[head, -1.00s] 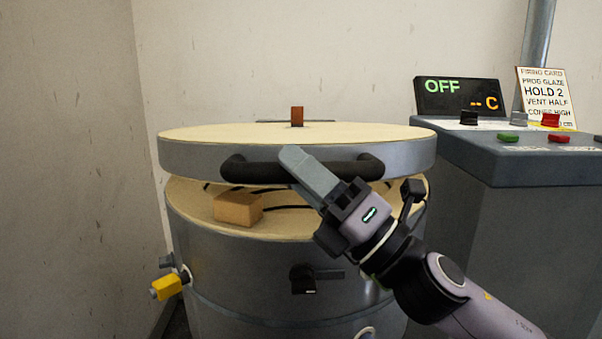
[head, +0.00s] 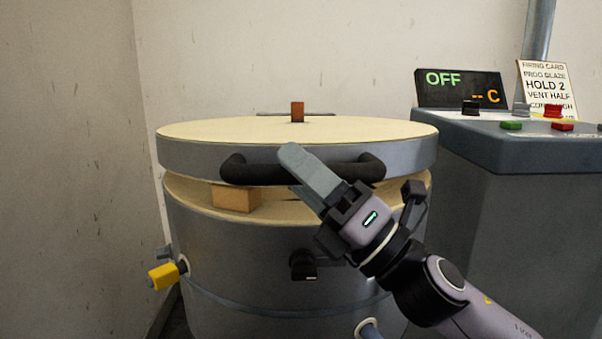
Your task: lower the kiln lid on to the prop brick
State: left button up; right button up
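The round kiln lid (head: 405,157) has a pale top and a metal rim. It is low over the kiln body (head: 230,262), with a narrow gap at the front. The prop brick (head: 236,199), tan and block-shaped, sits on the kiln's front rim, left of centre. The lid's edge meets the brick's top in the picture; whether they touch I cannot tell for sure. My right gripper (head: 312,170) is shut on the dark lid handle (head: 258,170) near its middle, with one finger in front and the other hidden. My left gripper is out of view.
A grey control cabinet (head: 470,144) stands close on the right, with an OFF display (head: 455,90), a firing card (head: 546,85) and coloured buttons. A yellow-ended fitting (head: 163,276) sticks out at the kiln's left. A wall is close on the left.

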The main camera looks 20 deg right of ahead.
pick_arm(q)
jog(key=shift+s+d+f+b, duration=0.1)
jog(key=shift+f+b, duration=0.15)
jog(key=shift+b, duration=0.6)
pick_arm(e)
jog(key=v, duration=0.7)
